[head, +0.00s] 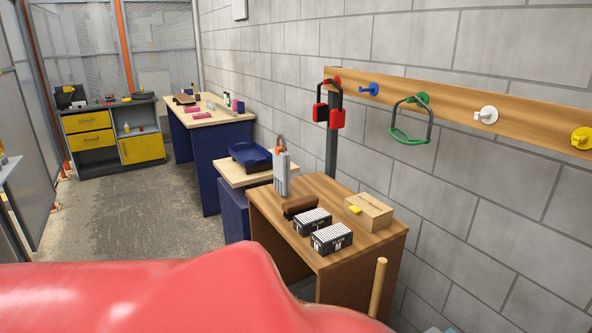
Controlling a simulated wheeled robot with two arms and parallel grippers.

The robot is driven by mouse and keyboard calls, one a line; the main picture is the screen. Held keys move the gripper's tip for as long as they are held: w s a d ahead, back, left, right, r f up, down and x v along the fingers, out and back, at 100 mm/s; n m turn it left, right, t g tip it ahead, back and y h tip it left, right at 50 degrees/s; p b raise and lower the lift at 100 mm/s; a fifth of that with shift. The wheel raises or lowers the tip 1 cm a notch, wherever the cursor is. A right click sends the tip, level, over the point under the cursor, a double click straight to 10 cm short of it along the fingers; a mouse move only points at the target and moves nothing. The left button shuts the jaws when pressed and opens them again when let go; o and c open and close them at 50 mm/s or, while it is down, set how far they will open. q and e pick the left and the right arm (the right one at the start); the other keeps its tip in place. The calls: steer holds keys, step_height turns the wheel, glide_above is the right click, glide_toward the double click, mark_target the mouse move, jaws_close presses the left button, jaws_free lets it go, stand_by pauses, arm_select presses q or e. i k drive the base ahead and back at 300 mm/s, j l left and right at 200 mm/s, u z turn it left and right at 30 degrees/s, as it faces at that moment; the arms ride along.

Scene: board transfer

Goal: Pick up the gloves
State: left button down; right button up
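I cannot make out gloves with certainty. Small pink items (193,110) lie on the wooden top of the long blue workbench (205,160) at the back; they are too small to identify. A grey and white upright object (282,174) with an orange-brown top stands at the back left of the near wooden table (329,254); I cannot tell what it is. Neither of my grippers is in view. A large glossy red surface fills the bottom left and hides the floor there.
The near table holds two black-and-white boxes (331,238), a brown object (299,206) and a cardboard box (368,211). A blue tray (251,156) sits behind. Red and black ear defenders (336,118) hang from the wall rack (459,107).

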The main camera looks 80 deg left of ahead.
mark_target(281, 158)
steer(key=u, duration=2.8)
steer(key=i+j+z, duration=0.1)
steer(key=j+z, duration=0.15)
steer(key=j, duration=0.25)
steer(key=j+z, duration=0.25)
steer(key=j, duration=0.25)
